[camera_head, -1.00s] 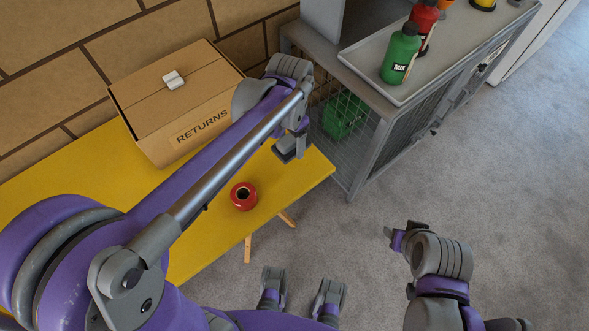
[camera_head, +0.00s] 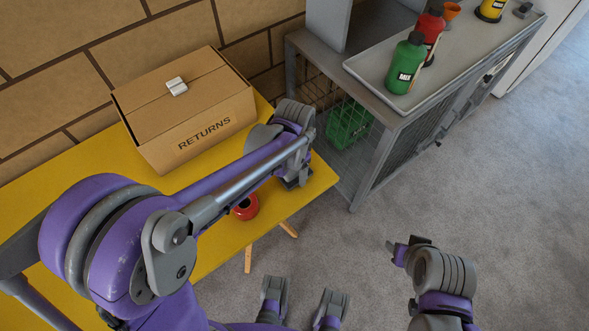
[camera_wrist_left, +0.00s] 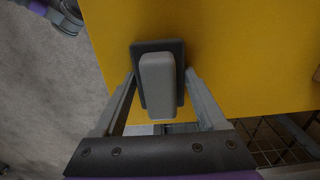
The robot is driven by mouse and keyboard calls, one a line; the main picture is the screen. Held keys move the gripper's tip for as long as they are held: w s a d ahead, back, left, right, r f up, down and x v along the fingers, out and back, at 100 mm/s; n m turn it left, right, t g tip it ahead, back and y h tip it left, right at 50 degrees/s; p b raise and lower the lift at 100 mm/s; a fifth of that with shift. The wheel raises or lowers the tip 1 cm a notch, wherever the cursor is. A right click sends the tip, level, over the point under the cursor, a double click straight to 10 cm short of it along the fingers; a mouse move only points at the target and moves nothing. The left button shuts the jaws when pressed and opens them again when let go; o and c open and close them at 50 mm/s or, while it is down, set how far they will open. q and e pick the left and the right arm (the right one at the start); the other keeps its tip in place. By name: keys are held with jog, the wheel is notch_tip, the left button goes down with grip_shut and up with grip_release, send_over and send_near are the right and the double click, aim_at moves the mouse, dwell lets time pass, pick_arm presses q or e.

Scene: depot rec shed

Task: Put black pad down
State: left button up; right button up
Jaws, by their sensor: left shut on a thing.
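The black pad (camera_wrist_left: 139,57) has a dark flat plate and a raised grey grip block. My left gripper (camera_wrist_left: 158,92) is shut on the grey block, one finger on each side. In the head view my left gripper (camera_head: 295,181) is low over the right end of the yellow table (camera_head: 225,245), and my arm partly covers the pad. I cannot tell whether the plate touches the tabletop. My right gripper (camera_head: 399,251) is off to the right over the floor; its jaws are not clear.
A red ring-shaped roll (camera_head: 246,208) lies on the table beside my left arm, partly covered. A RETURNS box (camera_head: 190,115) stands at the back. A grey mesh cabinet (camera_head: 365,195) adjoins the table's right end, with a tray (camera_head: 448,75) of bottles on top.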

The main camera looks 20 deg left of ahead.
pick_arm(q)
jog(key=shift+f, duration=0.1)
jog(key=o, duration=1.4)
jog(key=shift+r, duration=0.4)
notch_tip(320, 180, up, 12)
jog(key=f+p, duration=0.1)
jog(key=p, duration=0.1)
jog(key=s+a+f+n+t, duration=0.1)
jog(key=s+a+n, duration=0.1)
jog(key=s, duration=0.3)
jog(key=s+a+f+n+t, duration=0.2)
jog(key=s+n, duration=0.1)
jog(key=s, duration=0.2)
jog(key=s+a+f+n+t, duration=0.1)
jog(key=s+a+n+t, duration=0.1)
jog(key=s, duration=0.3)
jog(key=shift+s+a+f+n, duration=0.25)
jog(key=shift+s+a+n, duration=0.05)
jog(key=shift+s, duration=0.05)
